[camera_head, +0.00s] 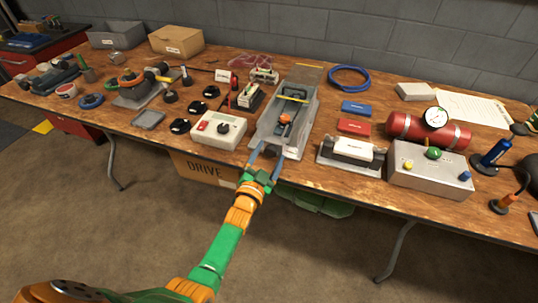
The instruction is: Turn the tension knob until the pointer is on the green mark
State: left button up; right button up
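A long grey device (267,128) stands at the middle of the bench, its near end at the front edge. An orange and black part (285,118) sits inside it; I cannot tell whether this is the tension knob. No pointer or green mark can be made out at this size. My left gripper (266,157) is at the near end of the device, over the bench's front edge. Its two fingers are spread, with nothing visible between them. I cannot tell whether they touch the device. My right gripper is not in view.
A cardboard box (205,170) is under the bench.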

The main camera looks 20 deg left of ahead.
pick_arm(q)
jog(key=s+p, duration=0.1)
jog(key=s, duration=0.6)
jog(key=shift+a+p, duration=0.15)
jog(key=shift+p, duration=0.15)
jog(key=s+f+n+g+p, duration=0.1)
jog(key=s+f+g+p, duration=0.1)
jog(key=s+f+g, duration=0.55)
jog(key=s+f+n+g+p, duration=0.1)
jog(key=s+f+g, duration=0.1)
jog(key=s+f, duration=0.95)
jog(key=s+a+f+g, duration=0.1)
jog(key=s+f+g, duration=0.1)
jog(key=s, duration=0.4)
jog(key=s+a+f+n+g+p, duration=0.1)
jog(key=s+f+g, duration=0.2)
jog(key=s, duration=0.3)
jog(key=s+a+f+n+g, duration=0.1)
jog(key=s+f+g, duration=0.1)
jog(key=s+f, duration=0.2)
jog(key=s, duration=0.3)
jog(key=shift+f+y, duration=0.3)
